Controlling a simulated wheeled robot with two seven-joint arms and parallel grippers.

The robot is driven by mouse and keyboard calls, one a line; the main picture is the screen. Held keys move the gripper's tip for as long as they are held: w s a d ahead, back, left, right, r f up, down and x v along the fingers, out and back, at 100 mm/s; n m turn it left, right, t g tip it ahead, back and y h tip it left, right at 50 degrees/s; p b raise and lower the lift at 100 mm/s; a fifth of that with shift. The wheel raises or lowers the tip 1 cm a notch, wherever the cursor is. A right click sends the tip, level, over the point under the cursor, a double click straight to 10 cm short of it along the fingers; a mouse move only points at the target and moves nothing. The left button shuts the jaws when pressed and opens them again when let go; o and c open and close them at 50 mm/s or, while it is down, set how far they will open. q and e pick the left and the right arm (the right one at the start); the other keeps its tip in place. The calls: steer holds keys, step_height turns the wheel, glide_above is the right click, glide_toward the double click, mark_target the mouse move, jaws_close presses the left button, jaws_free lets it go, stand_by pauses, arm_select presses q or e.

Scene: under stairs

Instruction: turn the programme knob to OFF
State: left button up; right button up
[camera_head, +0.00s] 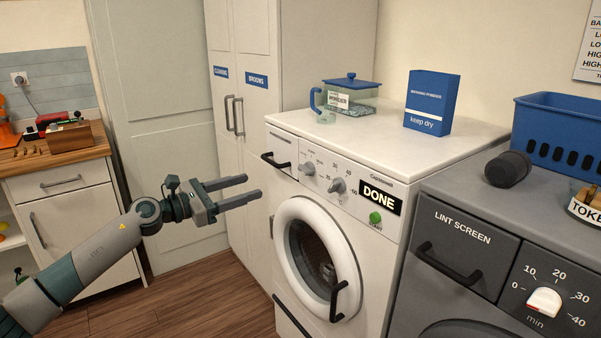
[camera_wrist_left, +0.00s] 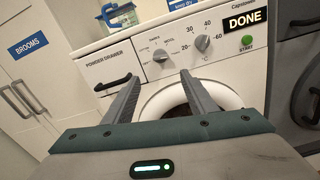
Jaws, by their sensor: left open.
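The white washing machine (camera_head: 380,240) has two grey knobs on its front panel. The left one, with small words around it, is the programme knob (camera_head: 307,168); it also shows in the left wrist view (camera_wrist_left: 160,55). Its exact setting is too small to read. The right one is the temperature knob (camera_head: 337,186), ringed by numbers and °C. The display (camera_head: 380,198) reads DONE. My left gripper (camera_head: 253,187) is open and empty, in front and left of the panel, apart from it. In the left wrist view its fingers (camera_wrist_left: 162,75) point toward the panel below the programme knob.
The powder drawer handle (camera_head: 275,160) sticks out left of the knobs. The round door (camera_head: 320,262) with its handle is below, and a green start button (camera_head: 375,218) is right. A grey dryer (camera_head: 470,270) stands at right, tall cupboards (camera_head: 240,120) at left.

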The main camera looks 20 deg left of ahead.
arm_select(q)
steer(key=p, duration=0.4)
glide_toward(301, 171)
steer(key=x, duration=0.9)
steer(key=shift+d, duration=0.1)
arm_select(e)
steer(key=w+a+r+t, duration=0.2)
steer(key=w+a, duration=0.1)
steer(key=shift+w+a+t+y, duration=0.15)
steer(key=shift+a+t+y, duration=0.15)
steer(key=shift+y, duration=0.1)
steer(key=shift+r, duration=0.1)
arm_select(q)
steer(key=c, duration=1.1)
